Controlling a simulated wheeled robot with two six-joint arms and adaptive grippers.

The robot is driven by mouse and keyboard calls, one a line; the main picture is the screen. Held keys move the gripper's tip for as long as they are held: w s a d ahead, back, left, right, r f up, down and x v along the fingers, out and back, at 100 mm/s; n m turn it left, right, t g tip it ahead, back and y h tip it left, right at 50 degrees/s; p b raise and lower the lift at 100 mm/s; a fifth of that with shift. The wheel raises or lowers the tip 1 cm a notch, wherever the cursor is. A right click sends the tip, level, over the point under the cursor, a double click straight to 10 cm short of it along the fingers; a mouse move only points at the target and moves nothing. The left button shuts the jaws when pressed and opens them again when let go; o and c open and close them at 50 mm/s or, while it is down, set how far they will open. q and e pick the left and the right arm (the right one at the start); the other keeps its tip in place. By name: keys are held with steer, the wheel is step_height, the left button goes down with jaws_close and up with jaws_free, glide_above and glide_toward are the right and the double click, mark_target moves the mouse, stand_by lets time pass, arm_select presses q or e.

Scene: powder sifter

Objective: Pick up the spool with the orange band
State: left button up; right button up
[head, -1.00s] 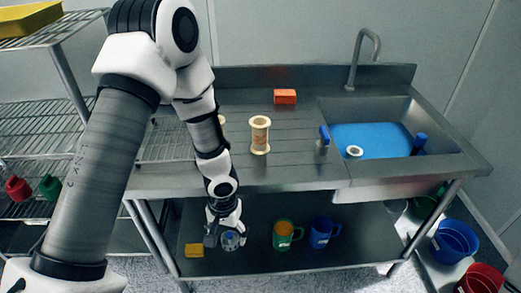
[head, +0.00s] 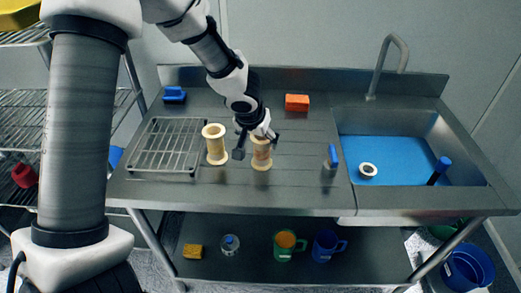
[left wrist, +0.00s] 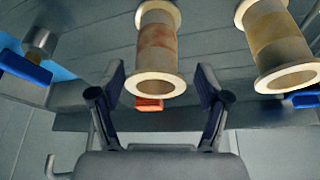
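The spool with the orange band (left wrist: 157,48) is pale with a reddish-orange middle. It stands on the steel counter in the head view (head: 261,160), its upper part partly covered by my left gripper. My left gripper (head: 257,146) is open, with its fingers spread toward either side of this spool. In the left wrist view the spool's near rim shows between the open fingers (left wrist: 161,84), with a gap on each side. A second spool (head: 215,146), with a yellow-tan band (left wrist: 278,40), stands just left of it in the head view. My right gripper is not in view.
A wire rack (head: 167,146) lies left of the spools, and a blue item (head: 174,95) is behind it. An orange block (head: 297,102) is at the back. A blue-handled item (head: 332,157) stands right, before the sink (head: 390,152). Mugs (head: 284,245) sit on the lower shelf.

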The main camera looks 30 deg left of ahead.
mark_target(262, 161)
arm_select(q)
steer(key=w+f, duration=0.1)
steer(key=f, duration=0.1)
steer(key=w+f, duration=0.2)
steer(key=shift+w+a+f, duration=0.1)
steer(key=shift+w+f, duration=0.1)
steer(key=shift+s+r, duration=0.3)
steer(key=shift+s, duration=0.05)
steer(key=shift+c, duration=1)
steer(key=shift+s+r, duration=0.15)
steer(key=shift+s, duration=0.1)
steer(key=c, duration=1)
steer(key=shift+w, duration=0.15)
steer(key=shift+c, duration=0.2)
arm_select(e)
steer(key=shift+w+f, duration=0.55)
